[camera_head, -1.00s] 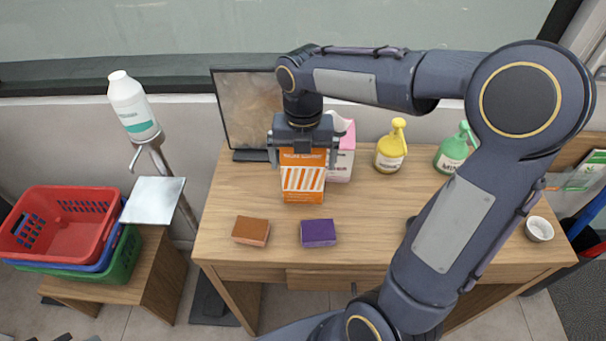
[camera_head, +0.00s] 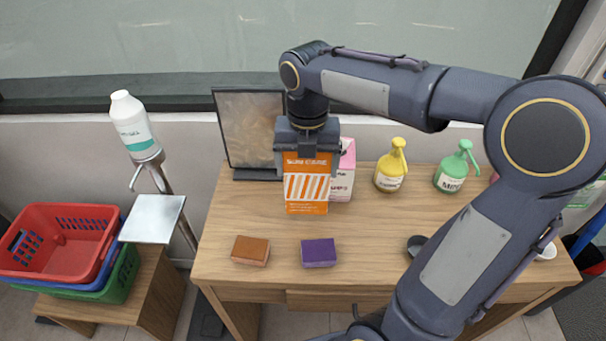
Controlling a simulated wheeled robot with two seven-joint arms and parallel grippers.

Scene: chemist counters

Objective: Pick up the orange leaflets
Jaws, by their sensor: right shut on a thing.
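The orange leaflets (camera_head: 307,188), a flat upright orange-and-white piece with "SUN CARE" lettering and diagonal stripes, are in the head view at the back middle of the wooden desk. My right gripper (camera_head: 307,153) comes down from above and is shut on their top edge. Whether their lower edge touches the desk or hangs just above it, I cannot tell. They partly cover a pink and white box (camera_head: 343,172) behind them. My left gripper is not in view.
A dark-framed panel (camera_head: 250,130) stands behind to the left. Yellow (camera_head: 390,168) and green (camera_head: 455,170) pump bottles stand to the right. A brown block (camera_head: 250,250) and a purple block (camera_head: 318,252) lie in front on the desk (camera_head: 285,272). Stacked baskets (camera_head: 60,245) are at left.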

